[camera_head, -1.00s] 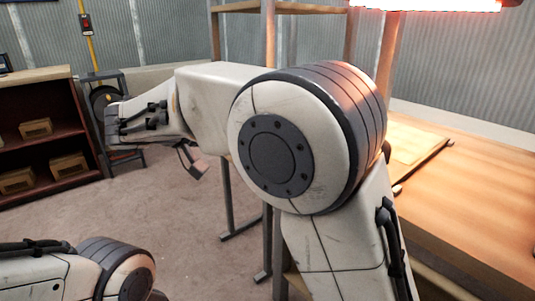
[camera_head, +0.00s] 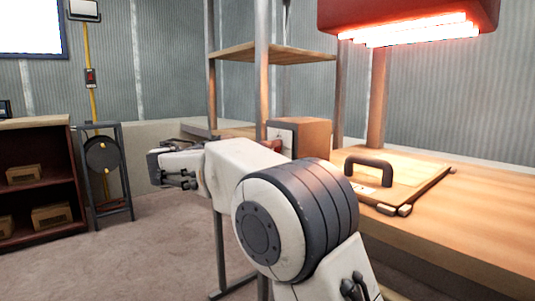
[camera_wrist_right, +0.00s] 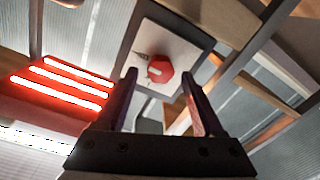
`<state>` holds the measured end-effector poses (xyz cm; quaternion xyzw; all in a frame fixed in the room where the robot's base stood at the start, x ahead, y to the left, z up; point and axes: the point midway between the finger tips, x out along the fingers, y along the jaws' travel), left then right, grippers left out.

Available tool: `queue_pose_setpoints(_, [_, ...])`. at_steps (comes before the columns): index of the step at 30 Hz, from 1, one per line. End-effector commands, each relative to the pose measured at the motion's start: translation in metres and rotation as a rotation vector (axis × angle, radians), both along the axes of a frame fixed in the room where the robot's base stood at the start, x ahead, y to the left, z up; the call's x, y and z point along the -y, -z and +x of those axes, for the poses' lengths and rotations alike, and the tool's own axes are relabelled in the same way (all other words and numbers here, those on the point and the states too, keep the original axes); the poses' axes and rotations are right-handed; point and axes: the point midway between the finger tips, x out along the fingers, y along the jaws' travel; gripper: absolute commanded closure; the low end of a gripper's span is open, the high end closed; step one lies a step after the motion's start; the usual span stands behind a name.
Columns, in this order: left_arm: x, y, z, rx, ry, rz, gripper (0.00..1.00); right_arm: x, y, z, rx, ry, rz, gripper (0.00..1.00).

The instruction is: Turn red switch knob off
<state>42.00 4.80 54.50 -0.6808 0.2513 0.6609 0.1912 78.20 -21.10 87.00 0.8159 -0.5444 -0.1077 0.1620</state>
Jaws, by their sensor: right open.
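The red switch knob (camera_wrist_right: 160,68) shows in the right wrist view, with a pale mark on its face. It sits on a white plate (camera_wrist_right: 185,48) with a dark grey edge. My right gripper (camera_wrist_right: 158,74) is open, its two dark fingers on either side of the knob in the picture. I cannot tell how much gap is left in depth, and no grip on it shows. In the head view, the white plate (camera_head: 284,131) is on a brown box behind my right forearm. My forearm hides the plate's lower part. My left gripper is not in view.
A wooden workbench (camera_head: 480,215) runs along the right, with a black-handled board (camera_head: 410,168) on it. A lit red lamp (camera_head: 410,25) hangs above. A shelf rack (camera_head: 275,52) stands behind my arm. A dark bookcase (camera_head: 35,180) is at left; the floor between is clear.

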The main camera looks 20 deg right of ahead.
Motion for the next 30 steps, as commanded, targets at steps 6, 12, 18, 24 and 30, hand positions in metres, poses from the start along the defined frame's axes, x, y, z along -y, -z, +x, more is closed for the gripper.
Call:
queue_pose_setpoints(6, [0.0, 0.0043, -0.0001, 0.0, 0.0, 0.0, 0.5, 0.014, 0.0, 0.0055, 0.001, 0.001, 0.0, 0.31])
queue_pose_setpoints(12, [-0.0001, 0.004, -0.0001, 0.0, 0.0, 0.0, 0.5, 0.0145, -0.0004, 0.0058, 0.0, 0.0, 0.0, 0.31])
queue_pose_setpoints(18, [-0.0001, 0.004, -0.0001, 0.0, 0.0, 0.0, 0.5, 0.0143, -0.0002, 0.0058, 0.0, 0.0, 0.0, 0.88])
queue_pose_setpoints(24, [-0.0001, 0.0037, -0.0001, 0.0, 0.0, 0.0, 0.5, 0.0141, -0.0002, 0.0057, -0.003, 0.0, 0.0, 1.0])
queue_pose_setpoints(30, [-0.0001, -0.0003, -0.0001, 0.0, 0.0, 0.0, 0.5, 0.0139, -0.001, 0.0059, -0.042, 0.0, -0.014, 1.0])
